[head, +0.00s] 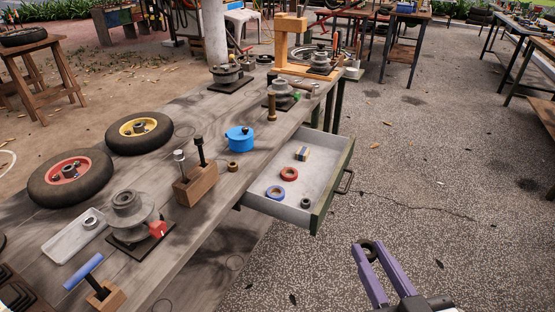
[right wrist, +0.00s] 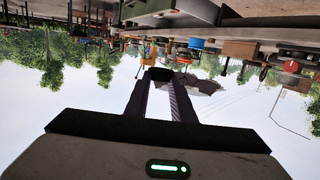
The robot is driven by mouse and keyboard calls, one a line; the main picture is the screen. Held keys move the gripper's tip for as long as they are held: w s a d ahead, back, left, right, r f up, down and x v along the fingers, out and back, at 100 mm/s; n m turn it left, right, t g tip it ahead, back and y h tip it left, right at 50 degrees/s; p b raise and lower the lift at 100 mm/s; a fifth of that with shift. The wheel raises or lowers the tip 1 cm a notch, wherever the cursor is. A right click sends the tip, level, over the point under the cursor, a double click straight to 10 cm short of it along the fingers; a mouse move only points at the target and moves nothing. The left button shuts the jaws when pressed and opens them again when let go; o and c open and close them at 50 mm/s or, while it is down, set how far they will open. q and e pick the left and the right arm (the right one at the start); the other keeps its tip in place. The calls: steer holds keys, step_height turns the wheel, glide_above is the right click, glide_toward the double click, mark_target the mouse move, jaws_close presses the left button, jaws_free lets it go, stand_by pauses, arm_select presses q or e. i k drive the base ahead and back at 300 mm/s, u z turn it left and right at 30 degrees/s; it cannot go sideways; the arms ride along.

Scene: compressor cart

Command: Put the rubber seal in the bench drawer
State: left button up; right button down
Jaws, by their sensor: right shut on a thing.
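My right gripper (head: 369,250) is shut on a small dark ring, which looks like the rubber seal (head: 369,246). It holds the seal in the air, to the right of and nearer than the open bench drawer (head: 318,213). In the right wrist view, which is upside down, the fingers (right wrist: 159,78) close on a dark piece at their tips. The drawer is pulled out of the bench's right side. My left gripper is out of view.
The wooden bench (head: 215,215) holds two wheels (head: 70,178), a blue pot (head: 239,139), a wooden block with upright tools (head: 195,187) and several metal parts. The drawer's handle (head: 345,182) sticks out to the right. The paved floor right of the drawer is clear.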

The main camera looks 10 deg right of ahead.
mark_target(308, 184)
steer(key=u, duration=2.45)
steer(key=k, duration=1.3)
steer(key=z, duration=1.35)
steer(key=i, duration=0.5)
